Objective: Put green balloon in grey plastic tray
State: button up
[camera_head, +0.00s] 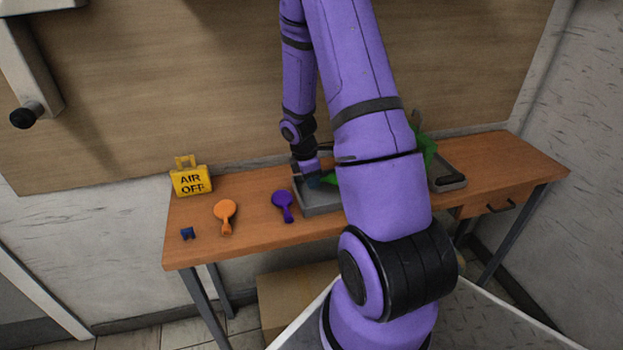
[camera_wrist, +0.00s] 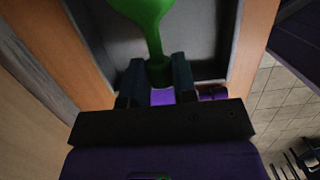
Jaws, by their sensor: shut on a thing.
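The green balloon (camera_wrist: 146,12) is held by its neck between the two fingers of my gripper (camera_wrist: 158,80) in the wrist view. Its body extends away from the fingers, over the inside of the grey plastic tray (camera_wrist: 210,35). In the head view, my gripper (camera_head: 313,178) is at the left part of the grey tray (camera_head: 318,208), and my arm hides much of the tray. A bit of green shows beside the gripper there. I cannot tell whether the balloon touches the tray floor. A purple piece shows between and beyond the fingers in the wrist view.
On the wooden table (camera_head: 190,248) are an orange balloon (camera_head: 225,212), a purple balloon (camera_head: 283,203), a small blue piece (camera_head: 187,233) and a yellow "AIR OFF" sign (camera_head: 191,181). Another grey tray (camera_head: 451,183) with a green object (camera_head: 427,148) is at right, partly hidden by my arm.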

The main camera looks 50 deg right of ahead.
jog(key=shift+f, duration=0.6)
jog(key=o, duration=0.8)
